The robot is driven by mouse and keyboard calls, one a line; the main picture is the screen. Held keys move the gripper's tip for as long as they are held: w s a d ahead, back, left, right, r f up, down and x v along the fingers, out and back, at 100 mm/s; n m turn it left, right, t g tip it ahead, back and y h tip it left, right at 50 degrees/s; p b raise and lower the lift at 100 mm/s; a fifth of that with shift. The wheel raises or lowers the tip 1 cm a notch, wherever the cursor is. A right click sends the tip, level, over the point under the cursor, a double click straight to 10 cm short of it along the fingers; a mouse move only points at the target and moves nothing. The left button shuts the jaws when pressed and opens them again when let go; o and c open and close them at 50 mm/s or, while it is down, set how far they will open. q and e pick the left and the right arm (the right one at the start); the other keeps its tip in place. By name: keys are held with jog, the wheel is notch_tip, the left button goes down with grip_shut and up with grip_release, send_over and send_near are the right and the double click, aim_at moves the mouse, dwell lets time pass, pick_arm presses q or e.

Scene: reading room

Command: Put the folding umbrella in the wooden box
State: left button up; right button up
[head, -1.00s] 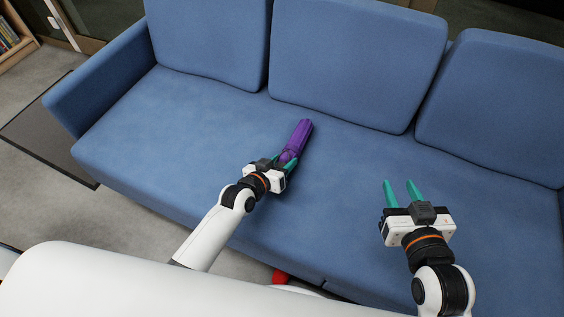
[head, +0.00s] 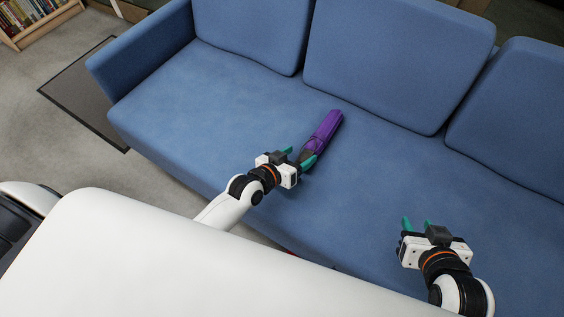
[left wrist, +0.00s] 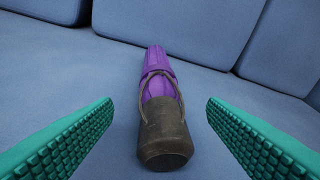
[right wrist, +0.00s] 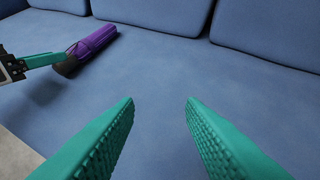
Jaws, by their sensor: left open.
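The folding umbrella (head: 324,131) is purple with a dark handle and lies on the blue sofa seat. My left gripper (head: 299,156) is open, with its teal fingers on either side of the handle end. In the left wrist view the dark handle (left wrist: 164,136) with its strap lies between the open fingers, apart from both, and the purple body points away. My right gripper (head: 416,224) is open and empty over the sofa seat to the right. The right wrist view also shows the umbrella (right wrist: 97,39) at upper left. No wooden box is visible.
The blue sofa (head: 200,100) has several back cushions behind the umbrella and an armrest (head: 140,47) at the left. A dark mat (head: 85,95) lies on the grey floor. A bookshelf (head: 38,18) stands at the upper left. The seat around the umbrella is clear.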

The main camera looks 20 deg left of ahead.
pick_arm(q)
jog(key=p+v, duration=0.1)
jog(key=v, duration=0.5)
jog(key=shift+s+a+r+p, duration=0.1)
jog(key=shift+s+r+p, duration=0.1)
jog(key=shift+s+p, duration=0.15)
jog(key=s+g, duration=0.1)
jog(key=s+m+g, duration=0.1)
jog(key=s, duration=0.1)
jog(key=s+r+g+y, duration=0.1)
jog(key=s, duration=0.1)
jog(key=shift+r+m+g, duration=0.1)
jog(key=shift+m+g, duration=0.2)
jog(key=shift+o, duration=0.4)
jog(key=s+a+r+g+y, duration=0.3)
jog(key=s+a+g+y, duration=0.1)
jog(key=s, duration=0.6)
jog(key=shift+s+a+r+g, duration=0.35)
jog(key=shift+a+g, duration=0.15)
jog(key=shift+a, duration=0.35)
jog(key=shift+w, duration=0.15)
pick_arm(e)
jog(key=s+d+f+g+h, duration=0.1)
jog(key=s+d+f+g, duration=0.1)
jog(key=s+g, duration=0.3)
jog(key=s+f, duration=0.1)
jog(key=s, duration=0.2)
jog(key=shift+d+f, duration=0.2)
jog(key=shift+d, duration=0.15)
